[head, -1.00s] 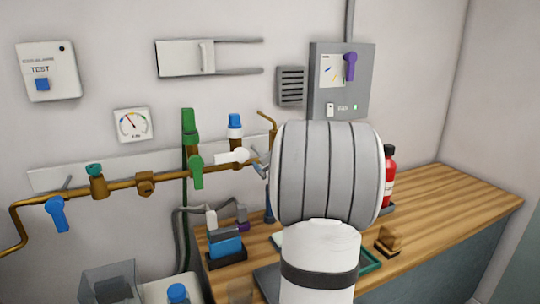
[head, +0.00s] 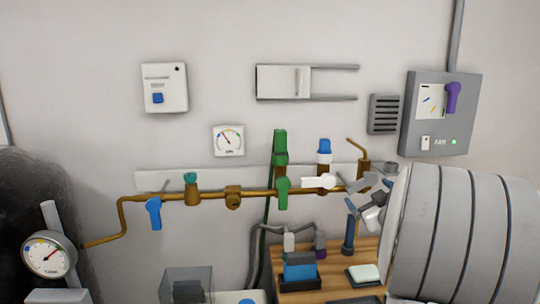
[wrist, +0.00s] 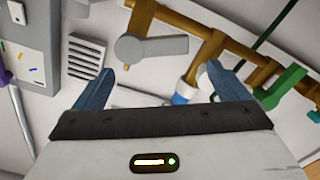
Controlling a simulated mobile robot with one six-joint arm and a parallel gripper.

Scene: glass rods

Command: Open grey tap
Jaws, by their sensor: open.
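The grey tap is a short grey lever on the brass pipe at the right end of the row of taps, in the head view (head: 360,184). In the wrist view its lever (wrist: 160,46) lies nearly level, its round hub at the left. My gripper (wrist: 158,78) is open, its two blue-grey fingertips spread either side of the lever in that view. No contact shows, and the depth gap is hard to judge. In the head view my gripper (head: 370,202) is close beside the tap, partly hidden by my large grey wrist.
A white tap (head: 318,181) with a blue top and a green tap (head: 282,190) stand close to the left. A blue tap (head: 154,212) is further left. A grey switch panel (head: 437,135) and a vent (head: 384,114) are at the right. A wooden bench (head: 325,293) lies below.

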